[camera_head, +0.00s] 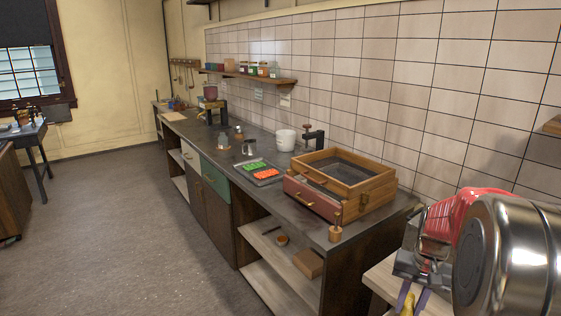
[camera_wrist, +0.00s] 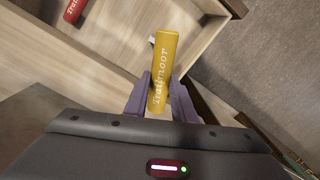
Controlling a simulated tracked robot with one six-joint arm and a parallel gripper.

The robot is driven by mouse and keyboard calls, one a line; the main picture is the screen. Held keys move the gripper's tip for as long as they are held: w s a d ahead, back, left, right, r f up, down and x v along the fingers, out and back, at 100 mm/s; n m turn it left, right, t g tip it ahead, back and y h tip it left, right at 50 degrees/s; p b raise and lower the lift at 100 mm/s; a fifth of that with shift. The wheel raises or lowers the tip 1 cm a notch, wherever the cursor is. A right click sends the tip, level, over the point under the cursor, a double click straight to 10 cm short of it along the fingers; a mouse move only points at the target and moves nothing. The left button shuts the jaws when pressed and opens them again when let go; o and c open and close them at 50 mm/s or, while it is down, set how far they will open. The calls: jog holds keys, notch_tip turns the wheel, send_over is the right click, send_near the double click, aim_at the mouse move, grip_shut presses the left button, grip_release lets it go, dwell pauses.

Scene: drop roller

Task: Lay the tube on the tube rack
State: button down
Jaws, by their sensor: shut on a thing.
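A yellow tube (camera_wrist: 166,60) with "Trailmoor" printed on it stands out between the two purple fingers of my gripper (camera_wrist: 161,92) in the wrist view. The fingers are shut on its near part, and its far end points away from my gripper. In the head view, my gripper (camera_head: 412,298) is at the lower right, with a bit of the yellow tube (camera_head: 407,306) showing. A red tube (camera_wrist: 74,10) with white lettering is partly visible at the upper left of the wrist view, inside a pale wooden tray or compartment. I cannot clearly identify the tube rack.
The pale wooden compartment (camera_wrist: 110,25) has raised sides below my gripper. Grey floor (camera_wrist: 265,60) lies to its right. The long dark counter (camera_head: 185,122) holds a wooden box (camera_head: 352,202), a tray of green and orange pieces (camera_head: 268,180) and a white pot (camera_head: 285,140).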

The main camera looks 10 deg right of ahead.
jog(key=w+a+f+n, duration=0.1)
jog(key=w+a+n, duration=0.4)
jog(key=w+a, duration=0.65)
jog(key=w+a+f+n, duration=0.1)
jog(key=a+f, duration=0.1)
jog(key=a, duration=0.5)
jog(key=w+a+f+n, duration=0.1)
jog(key=w+a+n, duration=0.1)
jog(key=a, duration=0.6)
jog(key=shift+w+a+f, duration=0.25)
jog(key=shift+w+f, duration=0.05)
jog(key=shift+f, duration=0.1)
jog(key=s+d+r+m, duration=0.25)
jog(key=s+d, duration=0.25)
jog(key=d, duration=0.6)
jog(key=s+d+r+m, duration=0.2)
jog(key=s+d+m, duration=0.15)
jog(key=d, duration=0.75)
jog(key=s+d+f+m, duration=0.1)
jog(key=s+d+m, duration=0.2)
jog(key=s, duration=0.6)
jog(key=s+d+f+m, duration=0.1)
jog(key=s+d+m, duration=0.3)
jog(key=s, duration=0.6)
jog(key=shift+s+f+m, duration=0.15)
jog(key=shift+s+m, duration=0.1)
jog(key=shift+m, duration=0.45)
